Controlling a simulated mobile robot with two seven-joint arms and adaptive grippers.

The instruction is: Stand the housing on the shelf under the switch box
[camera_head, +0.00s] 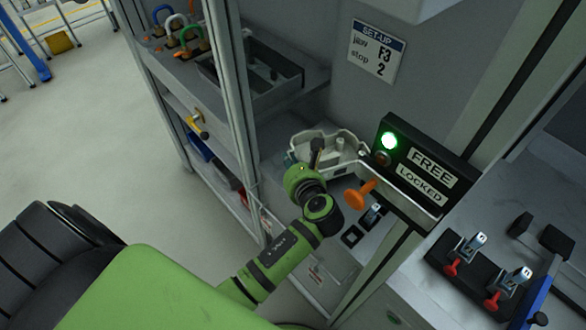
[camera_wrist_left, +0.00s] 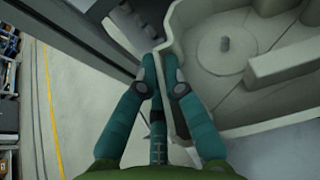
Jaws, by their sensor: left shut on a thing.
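The housing (camera_head: 338,148) is a pale grey, open-topped casting with walls and ribs inside. In the head view it is beside the switch box, partly hidden by my left wrist. My left gripper (camera_head: 291,160) is shut on the housing's wall; its teal fingers (camera_wrist_left: 161,78) pinch the rim in the left wrist view, where the housing (camera_wrist_left: 228,62) fills the right side. The black switch box (camera_head: 428,172) has a lit green lamp and FREE and LOCKED labels. The pale shelf (camera_head: 343,203) lies below; I cannot tell whether the housing touches it. My right gripper is out of view.
An orange knob (camera_head: 362,194) sticks out below the switch box. A small clamp (camera_head: 373,213) stands on the surface beneath. Metal posts (camera_head: 232,110) rise to the left, with a rack of padlocks (camera_head: 182,35) behind. Red-handled toggle clamps (camera_head: 480,270) are at the right.

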